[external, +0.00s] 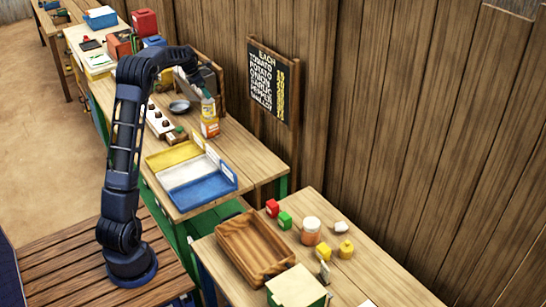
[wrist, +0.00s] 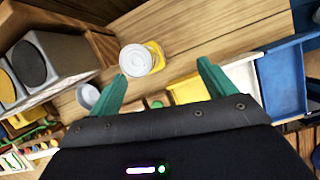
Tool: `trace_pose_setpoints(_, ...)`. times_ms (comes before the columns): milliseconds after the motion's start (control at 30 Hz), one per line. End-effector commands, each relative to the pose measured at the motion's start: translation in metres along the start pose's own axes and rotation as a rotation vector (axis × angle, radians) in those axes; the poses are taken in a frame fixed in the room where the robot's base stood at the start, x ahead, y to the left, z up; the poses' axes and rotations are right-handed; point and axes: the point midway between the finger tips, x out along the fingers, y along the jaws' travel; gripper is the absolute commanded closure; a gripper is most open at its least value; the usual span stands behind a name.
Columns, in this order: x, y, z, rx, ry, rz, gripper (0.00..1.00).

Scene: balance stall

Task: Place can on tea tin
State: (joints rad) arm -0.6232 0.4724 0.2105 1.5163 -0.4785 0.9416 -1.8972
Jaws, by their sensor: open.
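The can (external: 208,106), pale with a round grey-white top, stands upright on the yellow-orange tea tin (external: 211,128) near the back edge of the middle table. In the wrist view the can's round top (wrist: 135,60) covers much of the tin, whose yellow edge (wrist: 157,54) shows on the right. My gripper (wrist: 161,70) is open, with its teal fingers spread and nothing between them. In the wrist view the can lies just beyond the fingertips, nearer the left one. In the external view my gripper is above the can, partly hidden by the arm.
A small metal bowl (external: 179,107) and a white strip with dark items (external: 158,122) are left of the tin. A yellow, white and blue tray (external: 190,178) lies in front. A grey scale-like box (wrist: 60,60) stands at left in the wrist view.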

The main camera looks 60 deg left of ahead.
Motion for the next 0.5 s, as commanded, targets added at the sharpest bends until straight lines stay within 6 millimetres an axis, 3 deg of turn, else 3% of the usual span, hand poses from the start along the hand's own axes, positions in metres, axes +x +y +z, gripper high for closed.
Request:
trace_pose_setpoints(33, -0.015, -0.023, 0.01, 0.075, -0.006, -0.004, 0.17)
trace_pose_setpoints(200, -0.051, -0.094, 0.028, 0.35, -0.01, -0.019, 0.17)
trace_pose_setpoints(500, -0.107, -0.219, 0.033, 0.837, -0.022, -0.04, 0.17)
